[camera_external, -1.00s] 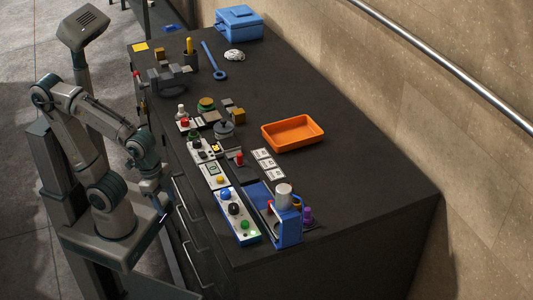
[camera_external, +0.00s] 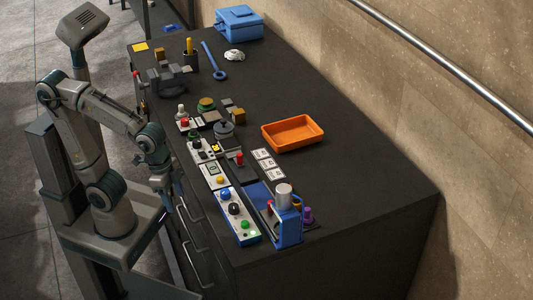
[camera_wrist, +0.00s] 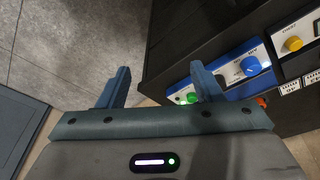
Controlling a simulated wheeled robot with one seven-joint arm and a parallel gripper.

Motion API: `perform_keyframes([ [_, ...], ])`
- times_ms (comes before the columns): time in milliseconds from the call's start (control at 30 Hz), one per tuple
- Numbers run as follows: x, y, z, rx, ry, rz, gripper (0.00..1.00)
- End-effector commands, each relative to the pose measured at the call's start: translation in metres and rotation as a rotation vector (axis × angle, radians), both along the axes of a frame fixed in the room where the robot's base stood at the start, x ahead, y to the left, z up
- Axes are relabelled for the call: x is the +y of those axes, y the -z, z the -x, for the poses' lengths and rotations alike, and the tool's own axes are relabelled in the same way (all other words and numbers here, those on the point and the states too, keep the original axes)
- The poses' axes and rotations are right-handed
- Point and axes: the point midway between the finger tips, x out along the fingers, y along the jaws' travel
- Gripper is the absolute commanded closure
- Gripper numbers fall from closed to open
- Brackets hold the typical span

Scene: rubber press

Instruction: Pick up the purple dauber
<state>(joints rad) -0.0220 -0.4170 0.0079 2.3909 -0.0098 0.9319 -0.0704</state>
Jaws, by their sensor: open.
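A small purple dauber (camera_external: 307,214) stands near the front right of the dark bench, just right of the blue press (camera_external: 288,230) with its grey-white cylinder on top. My gripper (camera_external: 172,200) hangs low at the left, beside the bench's drawer front, well away from the dauber. In the wrist view my gripper (camera_wrist: 160,85) shows two blue-grey fingers spread apart with nothing between them. The dauber cannot be made out in the wrist view.
A blue and white control box (camera_external: 237,216) with buttons lies left of the press; it also shows in the wrist view (camera_wrist: 238,68). An orange tray (camera_external: 292,133) sits farther back. Drawer handles (camera_external: 190,235) stick out near my gripper. The bench's right side is clear.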

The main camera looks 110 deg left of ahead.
Motion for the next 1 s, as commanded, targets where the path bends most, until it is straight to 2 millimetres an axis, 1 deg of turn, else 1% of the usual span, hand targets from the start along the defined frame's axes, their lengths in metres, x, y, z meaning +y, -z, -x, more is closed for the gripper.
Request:
perform_keyframes([
  [33,0.004,-0.013,-0.018,0.009,-0.049,0.013,0.40],
  [200,0.021,-0.045,-0.078,0.044,-0.256,0.061,0.40],
  [367,0.042,-0.065,-0.134,0.076,-0.449,0.099,0.40],
  [400,0.048,-0.069,-0.147,0.082,-0.497,0.107,0.40],
  [467,0.057,-0.073,-0.167,0.094,-0.570,0.118,0.40],
  [500,0.064,-0.075,-0.181,0.100,-0.618,0.125,0.40],
  [633,0.085,-0.079,-0.222,0.121,-0.772,0.145,0.40],
  [700,0.097,-0.078,-0.243,0.133,-0.852,0.153,0.40],
  [800,0.114,-0.074,-0.268,0.147,-0.961,0.161,0.40],
  [1000,0.142,-0.062,-0.308,0.168,-1.142,0.170,0.40],
])
